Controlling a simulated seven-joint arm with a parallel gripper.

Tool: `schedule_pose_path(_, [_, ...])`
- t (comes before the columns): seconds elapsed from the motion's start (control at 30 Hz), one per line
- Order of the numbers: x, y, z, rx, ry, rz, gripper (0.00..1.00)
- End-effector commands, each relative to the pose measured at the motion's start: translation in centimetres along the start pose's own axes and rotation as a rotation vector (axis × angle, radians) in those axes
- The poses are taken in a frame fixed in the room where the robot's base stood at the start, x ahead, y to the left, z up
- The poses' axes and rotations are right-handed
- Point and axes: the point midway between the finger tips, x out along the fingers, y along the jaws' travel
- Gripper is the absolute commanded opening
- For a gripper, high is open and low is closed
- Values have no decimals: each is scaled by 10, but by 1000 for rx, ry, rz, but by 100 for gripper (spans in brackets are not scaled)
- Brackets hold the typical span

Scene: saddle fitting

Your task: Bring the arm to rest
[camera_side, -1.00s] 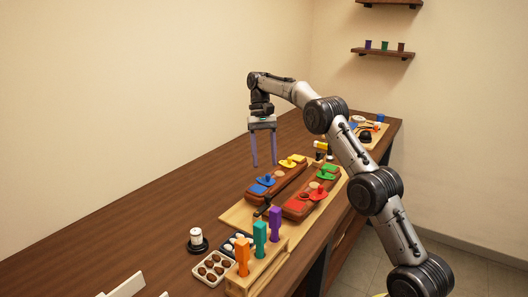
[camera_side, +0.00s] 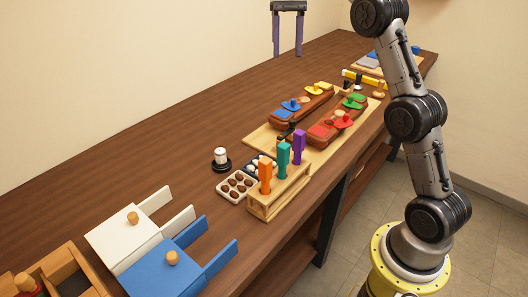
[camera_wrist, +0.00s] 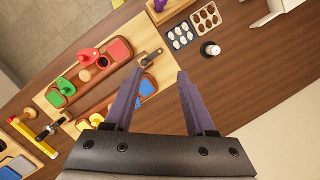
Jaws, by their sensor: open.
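My gripper (camera_side: 288,54) is at the top of the side view, raised above the far part of the table. Its two purple fingers are apart with nothing between them. In the wrist view my gripper (camera_wrist: 157,75) points down at the table from a height, and the fingers are spread and empty. Below it is the wooden board (camera_wrist: 149,38) with two brown wooden blocks. One block (camera_side: 333,130) carries red and green pieces, and the other block (camera_side: 302,108) carries blue and yellow pieces. My gripper touches none of them.
A wooden stand (camera_side: 280,195) holds orange, teal and purple upright pieces. Beside it are a tray of brown ovals (camera_side: 237,187) and a white-topped black pot (camera_side: 221,160). White (camera_side: 125,240) and blue (camera_side: 170,272) boxes stand at the front left. The table's left middle is clear.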

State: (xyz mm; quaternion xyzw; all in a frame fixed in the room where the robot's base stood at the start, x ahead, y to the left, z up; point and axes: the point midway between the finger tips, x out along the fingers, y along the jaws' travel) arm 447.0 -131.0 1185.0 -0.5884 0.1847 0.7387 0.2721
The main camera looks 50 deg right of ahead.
Motion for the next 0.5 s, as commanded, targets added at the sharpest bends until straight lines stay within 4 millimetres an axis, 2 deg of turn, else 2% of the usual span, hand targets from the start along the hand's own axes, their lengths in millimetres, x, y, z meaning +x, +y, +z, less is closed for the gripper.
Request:
schedule_pose_path(0.03, [-14, -4, 24, -23, 26, -1, 56])
schedule_pose_path(0.23, [-39, -9, 98, -109, 123, -13, 56])
schedule_pose_path(0.37, [-41, -5, 144, -171, 190, -23, 56])
schedule_pose_path(0.5, [-34, 4, 189, -242, 267, -34, 56])
